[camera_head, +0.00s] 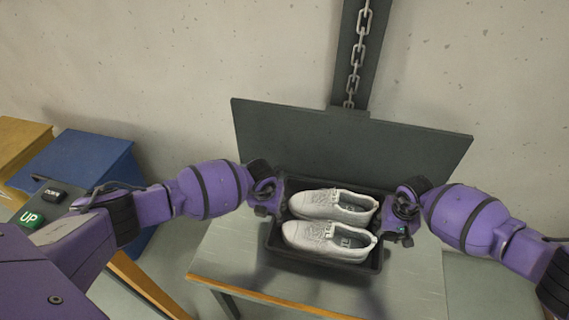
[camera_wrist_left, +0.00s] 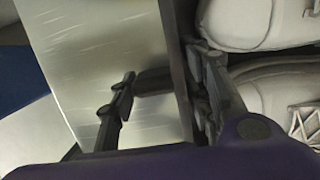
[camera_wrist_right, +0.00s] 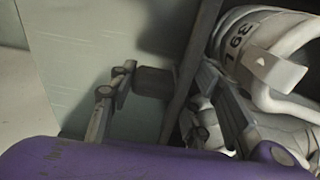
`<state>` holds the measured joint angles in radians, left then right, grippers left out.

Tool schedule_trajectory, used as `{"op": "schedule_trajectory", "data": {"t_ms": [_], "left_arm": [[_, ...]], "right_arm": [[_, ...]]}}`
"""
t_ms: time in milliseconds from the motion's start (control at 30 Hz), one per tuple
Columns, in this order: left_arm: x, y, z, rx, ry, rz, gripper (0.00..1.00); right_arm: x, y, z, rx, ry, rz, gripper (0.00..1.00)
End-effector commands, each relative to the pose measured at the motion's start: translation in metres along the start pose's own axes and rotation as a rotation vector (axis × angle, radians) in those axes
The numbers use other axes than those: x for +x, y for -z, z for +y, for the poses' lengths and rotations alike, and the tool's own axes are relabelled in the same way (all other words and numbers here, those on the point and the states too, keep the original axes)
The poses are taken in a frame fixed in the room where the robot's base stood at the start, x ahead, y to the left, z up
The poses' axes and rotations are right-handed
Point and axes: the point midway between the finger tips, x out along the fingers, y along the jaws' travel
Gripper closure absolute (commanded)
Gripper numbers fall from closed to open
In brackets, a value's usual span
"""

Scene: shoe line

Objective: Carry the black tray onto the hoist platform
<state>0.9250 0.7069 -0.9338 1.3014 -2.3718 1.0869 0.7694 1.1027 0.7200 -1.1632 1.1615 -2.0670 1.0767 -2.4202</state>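The black tray (camera_head: 322,267) holds a pair of white shoes (camera_head: 330,220) and is in the middle of the head view, over the metal-topped table. My left gripper (camera_head: 270,198) is shut on the tray's left wall, one finger outside and one inside; the wall also shows in the left wrist view (camera_wrist_left: 176,45). My right gripper (camera_head: 402,214) holds the right wall in the same way, and that wall shows in the right wrist view (camera_wrist_right: 198,55). The dark hoist platform (camera_head: 350,145) is just behind the tray. I cannot tell whether the tray touches the table.
A hoist chain (camera_head: 356,50) runs up a dark column behind the platform. The metal-topped table (camera_head: 222,255) has bare room left and right of the tray. At the left are a blue block (camera_head: 85,165) and a control box with a green UP button (camera_head: 31,217).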

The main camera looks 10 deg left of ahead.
Motion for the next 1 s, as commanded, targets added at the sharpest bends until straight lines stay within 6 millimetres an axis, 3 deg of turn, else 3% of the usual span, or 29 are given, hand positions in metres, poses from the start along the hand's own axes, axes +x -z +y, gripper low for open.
{"op": "schedule_trajectory", "data": {"t_ms": [33, 133, 667, 767, 1000], "left_arm": [[-0.002, -0.003, 0.003, 0.003, -0.007, -0.003, 0.49], [-0.003, -0.003, 0.002, 0.002, -0.005, -0.004, 0.37], [-0.004, -0.004, -0.001, 0.001, 0.001, -0.006, 0.37], [-0.011, -0.005, -0.001, 0.001, 0.001, -0.007, 0.37], [-0.047, -0.005, 0.000, 0.002, 0.000, -0.008, 0.37]], "right_arm": [[-0.002, 0.002, 0.004, 0.002, -0.006, 0.004, 0.49], [-0.002, 0.002, 0.003, 0.002, -0.004, 0.003, 0.37], [-0.001, 0.000, -0.001, 0.000, 0.001, 0.001, 0.37], [-0.001, 0.000, -0.001, 0.000, 0.001, 0.001, 0.37], [-0.001, 0.000, -0.001, 0.000, 0.001, 0.001, 0.37]]}}
